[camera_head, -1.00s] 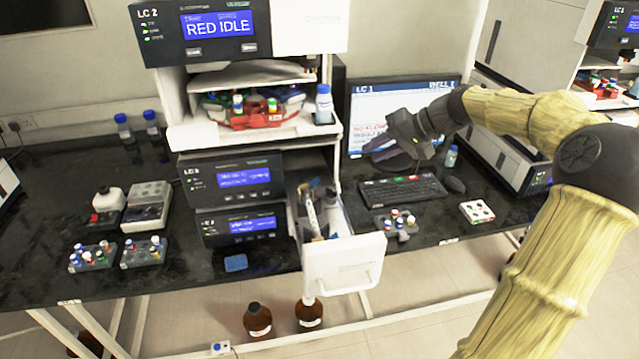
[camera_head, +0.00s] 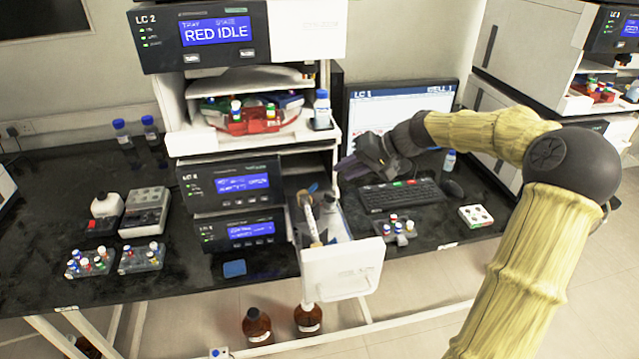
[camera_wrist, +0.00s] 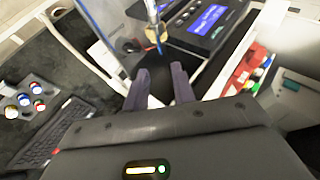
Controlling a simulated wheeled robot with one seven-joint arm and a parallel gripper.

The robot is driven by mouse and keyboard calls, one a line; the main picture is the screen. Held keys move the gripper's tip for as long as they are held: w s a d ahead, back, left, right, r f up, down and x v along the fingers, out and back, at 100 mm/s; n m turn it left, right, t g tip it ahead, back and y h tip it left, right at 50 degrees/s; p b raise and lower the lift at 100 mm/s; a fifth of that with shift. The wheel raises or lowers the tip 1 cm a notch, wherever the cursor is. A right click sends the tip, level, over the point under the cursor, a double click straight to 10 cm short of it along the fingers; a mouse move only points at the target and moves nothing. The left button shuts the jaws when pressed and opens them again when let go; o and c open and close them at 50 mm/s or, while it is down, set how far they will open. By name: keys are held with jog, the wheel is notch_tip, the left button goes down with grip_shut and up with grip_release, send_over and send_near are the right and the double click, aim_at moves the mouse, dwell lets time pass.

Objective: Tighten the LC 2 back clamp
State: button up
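The LC 2 stack stands at centre, its top module (camera_head: 205,35) reading RED IDLE. A drawer (camera_head: 342,272) is pulled out at its lower right. A pale column (camera_head: 309,218) with a blue fitting (camera_head: 313,188) at its upper end stands in it. In the wrist view the blue fitting (camera_wrist: 159,45) lies ahead of my fingers. I cannot make out which part is the back clamp. My gripper (camera_head: 350,168) is above and right of the drawer, apart from the column. In the wrist view my gripper (camera_wrist: 160,85) has its fingers apart with nothing between them.
A keyboard (camera_head: 400,195), a monitor (camera_head: 405,110) and a vial rack (camera_head: 396,230) are right of the drawer. The drawer front juts past the bench edge. Brown bottles (camera_head: 257,325) stand on the floor below.

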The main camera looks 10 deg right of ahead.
send_near(308, 194)
jog(key=x, duration=0.5)
jog(key=shift+w+a+r+p, duration=0.15)
jog(key=shift+w+p, duration=0.25)
jog(key=shift+w, duration=0.05)
grip_shut()
